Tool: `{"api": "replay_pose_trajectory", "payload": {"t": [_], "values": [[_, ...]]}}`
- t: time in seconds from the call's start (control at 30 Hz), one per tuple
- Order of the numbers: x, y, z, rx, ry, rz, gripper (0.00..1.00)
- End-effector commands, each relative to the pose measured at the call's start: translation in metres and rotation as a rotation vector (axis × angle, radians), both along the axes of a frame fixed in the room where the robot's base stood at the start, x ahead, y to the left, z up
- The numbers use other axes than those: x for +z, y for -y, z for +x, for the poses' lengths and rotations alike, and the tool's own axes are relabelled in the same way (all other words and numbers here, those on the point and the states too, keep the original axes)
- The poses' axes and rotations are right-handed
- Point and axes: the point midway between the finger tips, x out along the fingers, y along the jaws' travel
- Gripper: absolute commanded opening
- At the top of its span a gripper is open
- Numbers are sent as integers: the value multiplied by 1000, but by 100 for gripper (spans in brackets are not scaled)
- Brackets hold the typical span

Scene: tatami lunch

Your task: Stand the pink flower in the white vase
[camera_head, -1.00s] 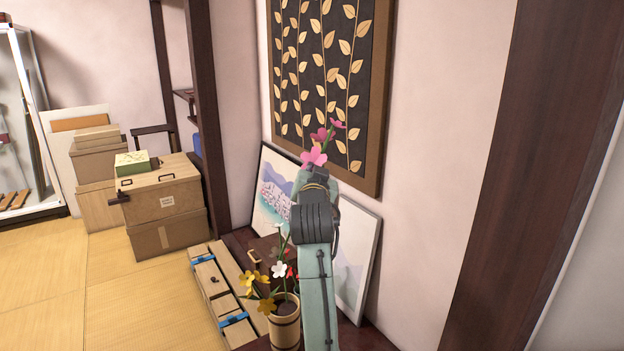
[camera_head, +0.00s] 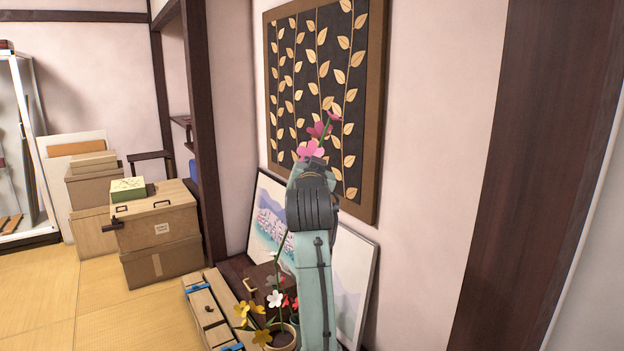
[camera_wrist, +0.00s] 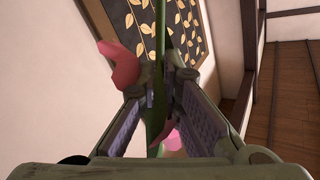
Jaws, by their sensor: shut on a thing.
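The pink flower (camera_head: 311,150) shows above the end of my arm in the head view, with several pink blossoms in front of the wall panel. In the wrist view its green stem (camera_wrist: 160,35) runs between the fingers of my gripper (camera_wrist: 162,88), which is shut on it. A pink petal (camera_wrist: 118,64) lies beside the left finger, and more pink shows below. My arm hides the gripper's fingers in the head view. I cannot make out the white vase in either view.
A wooden pot (camera_head: 284,341) with yellow, white and red flowers stands close left of my arm. Framed pictures (camera_head: 352,270) lean on the wall behind. A dark leaf-patterned panel (camera_head: 375,110) hangs behind the flower. Boxes (camera_head: 160,232) stand at left; tatami floor (camera_head: 110,320) is clear in front.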

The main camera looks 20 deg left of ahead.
Motion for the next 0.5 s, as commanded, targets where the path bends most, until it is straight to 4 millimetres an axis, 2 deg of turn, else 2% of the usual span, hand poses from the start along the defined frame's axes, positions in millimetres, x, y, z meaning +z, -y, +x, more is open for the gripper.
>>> {"api": "replay_pose_trajectory", "payload": {"t": [0.5], "values": [[52,0,0,1,1,1,0]]}}
